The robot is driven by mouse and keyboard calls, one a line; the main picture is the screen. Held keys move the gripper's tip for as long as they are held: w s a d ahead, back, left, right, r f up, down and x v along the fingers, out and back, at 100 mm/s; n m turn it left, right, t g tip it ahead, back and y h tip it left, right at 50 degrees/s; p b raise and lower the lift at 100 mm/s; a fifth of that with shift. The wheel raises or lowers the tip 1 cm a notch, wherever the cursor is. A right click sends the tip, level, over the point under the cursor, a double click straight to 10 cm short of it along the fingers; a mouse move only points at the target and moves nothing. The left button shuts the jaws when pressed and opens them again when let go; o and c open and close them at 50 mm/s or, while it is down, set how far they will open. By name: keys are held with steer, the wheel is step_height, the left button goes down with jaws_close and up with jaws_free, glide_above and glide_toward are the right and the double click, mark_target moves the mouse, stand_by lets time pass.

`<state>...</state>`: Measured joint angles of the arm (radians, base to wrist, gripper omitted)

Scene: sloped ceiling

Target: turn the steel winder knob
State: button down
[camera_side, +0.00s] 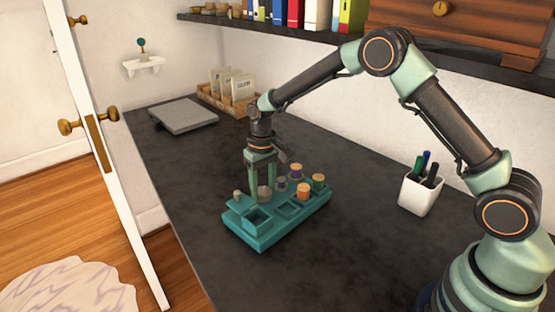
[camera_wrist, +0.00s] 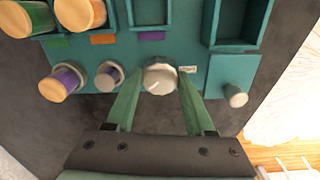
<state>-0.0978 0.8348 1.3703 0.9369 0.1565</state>
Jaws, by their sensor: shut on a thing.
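The steel winder knob (camera_wrist: 160,78) is a round grey knob with a pale line mark, on the teal tray (camera_side: 262,244). In the side view the knob (camera_side: 264,194) shows low between my gripper's fingers. My gripper (camera_wrist: 158,92) points down at the tray and its two green fingers are shut on the knob, one on each side. In the side view my gripper (camera_side: 264,186) stands over the tray's back left part. A small label (camera_wrist: 187,70) sits beside the knob. The pale line on the knob slants up to the right in the wrist view.
The tray holds thread spools, including an orange one (camera_side: 303,192), and empty compartments. A smaller grey knob (camera_wrist: 236,96) stands on the tray's right in the wrist view. A white pen cup (camera_side: 420,192), a grey laptop-like slab (camera_side: 183,115) and a card box (camera_side: 228,95) stand on the dark desk.

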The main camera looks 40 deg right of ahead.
mark_target(263, 190)
steer(key=shift+r, duration=0.1)
stand_by(0.3)
steer(key=shift+c, duration=1.3)
jaws_free()
step_height(263, 190, up, 12)
